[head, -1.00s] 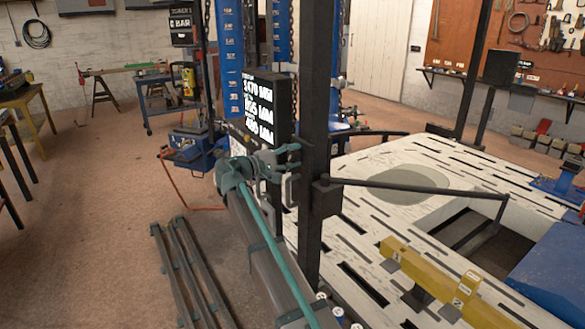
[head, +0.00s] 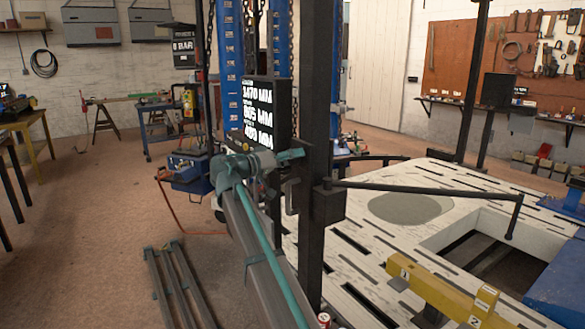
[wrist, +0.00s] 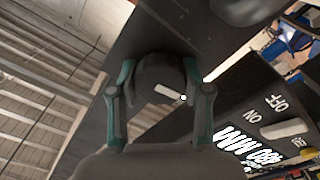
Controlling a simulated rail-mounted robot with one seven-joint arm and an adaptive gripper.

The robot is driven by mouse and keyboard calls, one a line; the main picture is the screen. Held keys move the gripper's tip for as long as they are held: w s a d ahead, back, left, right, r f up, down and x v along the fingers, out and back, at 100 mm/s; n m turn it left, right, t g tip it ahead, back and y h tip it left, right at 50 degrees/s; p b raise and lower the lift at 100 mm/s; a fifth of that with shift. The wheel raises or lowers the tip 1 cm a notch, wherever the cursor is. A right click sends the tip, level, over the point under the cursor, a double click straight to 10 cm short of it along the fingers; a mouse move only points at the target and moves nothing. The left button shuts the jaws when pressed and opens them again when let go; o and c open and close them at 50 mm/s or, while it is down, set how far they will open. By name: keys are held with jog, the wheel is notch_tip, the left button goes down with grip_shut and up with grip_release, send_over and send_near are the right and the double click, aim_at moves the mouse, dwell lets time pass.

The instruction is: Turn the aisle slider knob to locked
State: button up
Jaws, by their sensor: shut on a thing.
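The slider knob (wrist: 153,72) is dark and round with a white pointer bar, seen in the wrist view on a black post (wrist: 190,28). My gripper (wrist: 160,68) has its two teal fingers on either side of the knob, shut on it. The pointer bar lies slanted, its right end lower. No locked marking for the knob is readable. In the head view my gripper (head: 291,155) is at the side of the black upright post (head: 316,110); the knob itself is hidden there.
A black readout box (head: 268,120) with white figures stands close to my arm. Its switch (wrist: 283,128) with OFF and ON labels shows in the wrist view. A black bar (head: 430,186) reaches right from the post over the pale slotted platform (head: 380,245). A yellow beam (head: 440,290) lies there.

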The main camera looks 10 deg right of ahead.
jog(key=shift+m+b, duration=0.45)
jog(key=shift+m, duration=0.15)
jog(key=o, duration=1.2)
jog(key=shift+a, duration=0.15)
jog(key=v, duration=1.1)
jog(key=shift+s+a, duration=0.15)
jog(key=shift+a, duration=0.2)
